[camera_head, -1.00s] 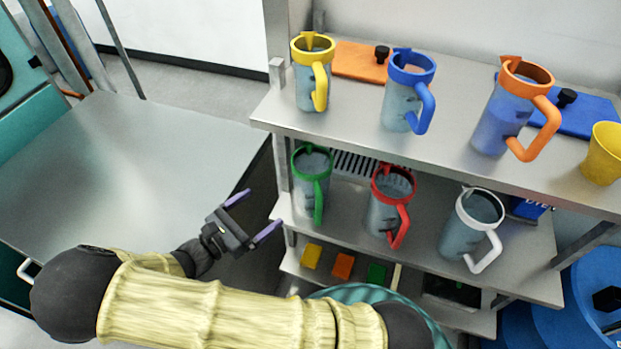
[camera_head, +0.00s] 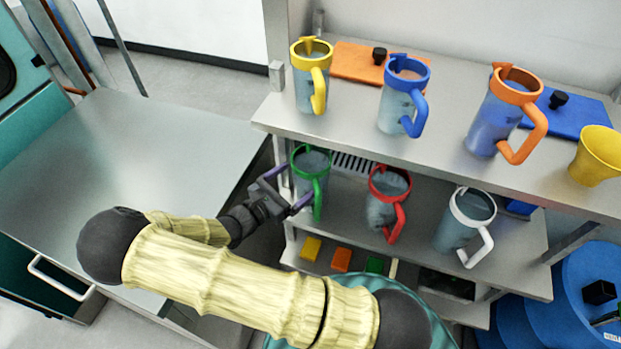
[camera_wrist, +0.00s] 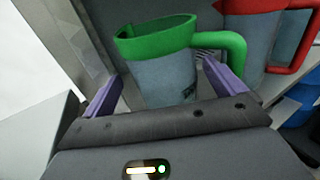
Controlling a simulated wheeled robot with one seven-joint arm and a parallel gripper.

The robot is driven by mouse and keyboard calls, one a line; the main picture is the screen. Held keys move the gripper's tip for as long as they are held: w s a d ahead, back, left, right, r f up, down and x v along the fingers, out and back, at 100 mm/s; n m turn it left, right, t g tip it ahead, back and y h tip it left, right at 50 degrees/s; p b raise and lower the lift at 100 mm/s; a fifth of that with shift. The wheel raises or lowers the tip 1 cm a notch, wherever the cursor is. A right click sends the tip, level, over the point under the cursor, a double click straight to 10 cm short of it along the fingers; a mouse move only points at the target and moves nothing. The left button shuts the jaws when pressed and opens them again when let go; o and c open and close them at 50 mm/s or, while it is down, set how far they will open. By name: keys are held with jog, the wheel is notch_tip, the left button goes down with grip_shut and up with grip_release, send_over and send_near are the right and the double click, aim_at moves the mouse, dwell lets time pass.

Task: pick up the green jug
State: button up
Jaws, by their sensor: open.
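The green jug (camera_head: 311,177) is a clear-walled jug with a green rim and green handle. It stands upright on the middle shelf, at the left end. It also shows in the wrist view (camera_wrist: 163,75), with its handle to the right. My gripper (camera_head: 290,187) is open at the jug's left side. In the wrist view its purple fingers (camera_wrist: 162,90) spread to either side of the jug body, the right finger just below the handle. The jug's lower part is hidden behind the gripper, and I cannot tell whether the fingers touch it.
A red jug (camera_head: 384,207) stands close right, then a white jug (camera_head: 461,225). Yellow, blue and orange jugs stand on the upper shelf (camera_head: 345,128) overhead. A shelf post (camera_head: 277,78) is at the left. The metal table (camera_head: 130,160) left is bare.

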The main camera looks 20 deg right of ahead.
jog(key=shift+w+d, duration=0.15)
jog(key=shift+d, duration=0.35)
jog(key=shift+w+d+r, duration=0.1)
jog(key=shift+d+r, duration=0.05)
jog(key=p+x, duration=0.2)
jog(key=x, duration=0.2)
jog(key=shift+w+d+r+p, duration=0.1)
jog(key=shift+w+d+p, duration=0.1)
jog(key=shift+d+p, duration=0.15)
jog(key=c, duration=1.1)
